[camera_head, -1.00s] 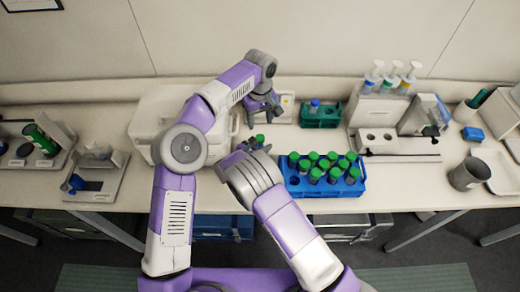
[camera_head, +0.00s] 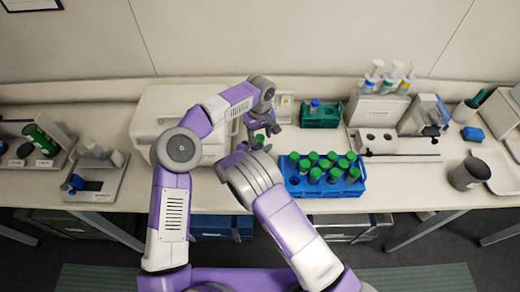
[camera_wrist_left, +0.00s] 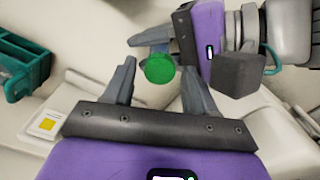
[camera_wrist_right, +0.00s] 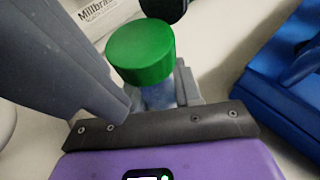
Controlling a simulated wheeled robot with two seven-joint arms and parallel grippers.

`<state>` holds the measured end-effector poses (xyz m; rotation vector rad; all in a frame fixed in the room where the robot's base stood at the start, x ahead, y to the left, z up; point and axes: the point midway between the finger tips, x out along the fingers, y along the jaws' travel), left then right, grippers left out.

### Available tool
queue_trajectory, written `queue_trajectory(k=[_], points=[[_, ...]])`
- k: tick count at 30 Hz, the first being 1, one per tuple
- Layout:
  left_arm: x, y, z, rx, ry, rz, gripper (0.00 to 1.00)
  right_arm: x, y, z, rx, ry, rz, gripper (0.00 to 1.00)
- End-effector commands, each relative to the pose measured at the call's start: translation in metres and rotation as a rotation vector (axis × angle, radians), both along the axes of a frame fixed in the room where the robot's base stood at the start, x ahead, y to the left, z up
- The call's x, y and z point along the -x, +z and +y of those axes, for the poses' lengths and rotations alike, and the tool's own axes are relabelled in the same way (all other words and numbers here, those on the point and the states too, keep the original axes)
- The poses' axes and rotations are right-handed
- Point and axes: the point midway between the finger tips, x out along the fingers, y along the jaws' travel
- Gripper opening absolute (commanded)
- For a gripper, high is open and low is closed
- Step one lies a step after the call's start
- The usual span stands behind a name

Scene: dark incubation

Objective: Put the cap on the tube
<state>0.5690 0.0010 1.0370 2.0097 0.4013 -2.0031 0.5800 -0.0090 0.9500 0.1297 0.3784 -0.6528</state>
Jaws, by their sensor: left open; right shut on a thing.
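My right gripper (camera_wrist_right: 150,98) is shut on a clear tube (camera_wrist_right: 160,95), held upright above the bench. A bright green cap (camera_wrist_right: 142,52) sits at the tube's top in the right wrist view; I cannot tell whether it is seated fully. The cap also shows from above in the left wrist view (camera_wrist_left: 160,68) and small in the head view (camera_head: 260,138). My left gripper (camera_wrist_left: 158,78) is open and empty, its fingers to either side of the cap in that view, apart from it. In the head view my left gripper (camera_head: 264,131) hangs just above the right one.
A blue rack (camera_head: 325,188) of green-capped tubes stands to the right of my grippers. A white lidded box (camera_head: 150,115) is at left. A small green rack (camera_head: 320,118) is behind. A dark green round thing (camera_wrist_right: 165,8) shows at the right wrist view's top edge.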

Motion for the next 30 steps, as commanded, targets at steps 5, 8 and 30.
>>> queue_trajectory(k=[5, 8, 30], points=[[0.0004, -0.0032, -0.0005, 0.001, -0.001, 0.001, 0.56, 0.0000, 0.0002, 0.0001, 0.000, 0.000, 0.000, 0.00], [0.0003, -0.0031, -0.0005, 0.000, -0.001, 0.001, 0.56, 0.0000, 0.0002, 0.0001, 0.000, 0.000, 0.000, 0.00], [0.0001, -0.0026, -0.0003, -0.001, -0.250, 0.000, 0.00, -0.0001, 0.0002, -0.0002, 0.000, 0.000, 0.000, 0.00]])
